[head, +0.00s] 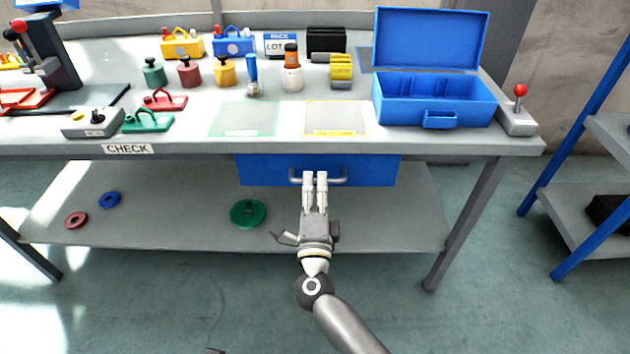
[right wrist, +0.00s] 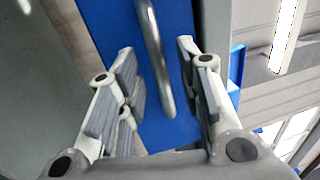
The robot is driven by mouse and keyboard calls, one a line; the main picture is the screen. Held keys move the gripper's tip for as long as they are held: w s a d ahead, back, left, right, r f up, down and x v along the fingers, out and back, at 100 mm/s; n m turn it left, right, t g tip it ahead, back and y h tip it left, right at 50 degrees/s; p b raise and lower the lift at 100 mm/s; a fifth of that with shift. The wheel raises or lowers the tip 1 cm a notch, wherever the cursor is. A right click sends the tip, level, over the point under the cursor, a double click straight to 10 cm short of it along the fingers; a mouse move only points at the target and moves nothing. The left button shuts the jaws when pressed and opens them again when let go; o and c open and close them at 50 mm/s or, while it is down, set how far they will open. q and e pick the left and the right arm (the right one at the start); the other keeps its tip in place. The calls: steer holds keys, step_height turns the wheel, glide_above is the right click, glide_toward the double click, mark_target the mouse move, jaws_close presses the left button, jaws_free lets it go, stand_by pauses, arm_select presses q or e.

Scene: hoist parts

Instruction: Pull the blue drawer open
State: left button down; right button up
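The blue drawer (head: 262,171) hangs under the table top, its front close below the table's front edge; I see no gap that shows it open. Its grey bar handle (head: 340,181) runs across the front and also shows in the right wrist view (right wrist: 153,50). My right gripper (head: 315,176) is at the middle of the handle. In the right wrist view its fingers (right wrist: 157,65) are spread, with the handle between or just beyond their tips. I cannot tell whether they touch it. My left gripper is not recognisable in either view.
The grey table (head: 290,144) carries a blue open box (head: 432,105), several coloured weights and a CHECK label (head: 128,149). A lower shelf (head: 170,215) holds a green ring (head: 236,216) and smaller rings. A blue-framed rack (head: 575,165) stands at right. The floor in front is mostly clear.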

steer(key=shift+w+r, duration=0.2)
steer(key=shift+w, duration=0.9)
jaws_close()
